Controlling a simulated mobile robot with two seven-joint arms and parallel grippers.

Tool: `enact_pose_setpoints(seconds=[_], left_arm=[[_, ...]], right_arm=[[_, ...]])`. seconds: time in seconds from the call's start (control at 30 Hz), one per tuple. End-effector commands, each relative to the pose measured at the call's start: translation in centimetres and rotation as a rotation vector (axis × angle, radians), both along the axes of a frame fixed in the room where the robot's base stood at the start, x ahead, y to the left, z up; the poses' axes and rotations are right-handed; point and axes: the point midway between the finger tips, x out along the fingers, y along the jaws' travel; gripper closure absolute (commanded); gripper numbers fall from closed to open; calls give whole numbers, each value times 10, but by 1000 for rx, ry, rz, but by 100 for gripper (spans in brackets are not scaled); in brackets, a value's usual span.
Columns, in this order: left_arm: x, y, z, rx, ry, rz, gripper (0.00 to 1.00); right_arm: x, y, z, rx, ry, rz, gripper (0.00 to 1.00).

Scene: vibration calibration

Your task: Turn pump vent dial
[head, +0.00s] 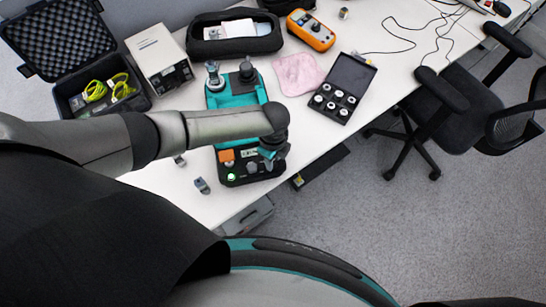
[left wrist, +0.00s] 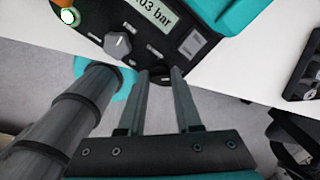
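The teal and black pump unit (head: 235,98) stands on the white table, its control panel facing the near edge. In the left wrist view the panel has a bar display (left wrist: 153,14), a grey knob (left wrist: 118,44) and a small dark round knob (left wrist: 160,79) at its near edge. I cannot read a vent label on either. My left gripper (left wrist: 162,74) is open. Its two fingertips lie on either side of the dark knob, with contact unclear. In the head view my left gripper (head: 273,152) hangs over the panel's right side and hides part of it. My right gripper is not in view.
A green-lit button (head: 231,177) sits on the panel. A black case of round weights (head: 338,88), a pink cloth (head: 298,74) and an orange meter (head: 311,30) lie to the right. A small metal part (head: 202,186) lies near the table edge. An office chair (head: 465,110) stands beyond.

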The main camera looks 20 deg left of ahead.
Motion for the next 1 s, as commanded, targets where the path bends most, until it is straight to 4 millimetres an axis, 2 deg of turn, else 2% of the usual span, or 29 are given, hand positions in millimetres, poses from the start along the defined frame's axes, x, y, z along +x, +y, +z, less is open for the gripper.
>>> enact_pose_setpoints(seconds=[0.03, 0.23, 0.57, 0.77, 1.0], left_arm=[[0, -1, 0, -1, 0, -1, 61], [0, 0, 0, 0, 0, 0, 38], [0, 0, 3, 0, 0, 1, 38], [1, 0, 27, -1, -2, 0, 38], [1, 0, 74, -1, -4, 0, 38]], right_arm=[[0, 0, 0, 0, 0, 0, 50], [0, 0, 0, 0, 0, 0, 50], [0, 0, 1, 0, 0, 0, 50], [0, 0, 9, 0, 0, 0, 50], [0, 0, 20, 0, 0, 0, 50]])
